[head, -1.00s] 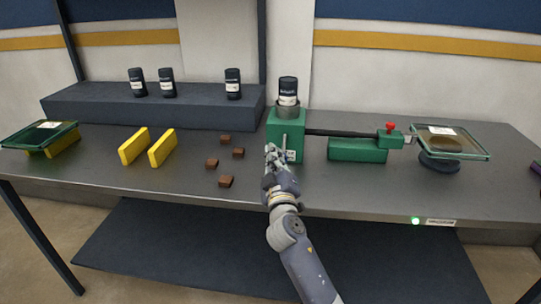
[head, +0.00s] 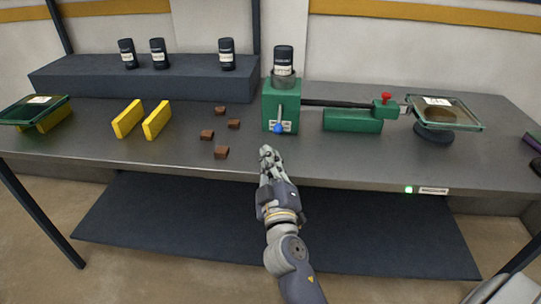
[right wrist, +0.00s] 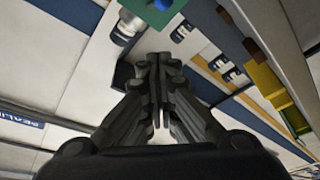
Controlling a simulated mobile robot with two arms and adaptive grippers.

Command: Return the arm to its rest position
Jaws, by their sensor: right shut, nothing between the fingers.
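My right gripper (head: 266,153) is in front of the green box-shaped station, near the table's front edge, with its fingers pointing up and away. It is shut and holds nothing; the closed fingers also show in the right wrist view (right wrist: 158,75). The green station (head: 270,108) has a lever with a blue knob (head: 279,128) on its front, and the gripper is apart from it. A dark bottle with a white label (head: 283,60) stands upright in the holder on top. My left gripper is out of view.
The grey table (head: 330,165) holds several brown blocks (head: 221,152), two yellow bars (head: 157,120), and a glass tray on a dark round base (head: 447,112). Three dark bottles (head: 227,55) stand on a raised shelf (head: 140,83).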

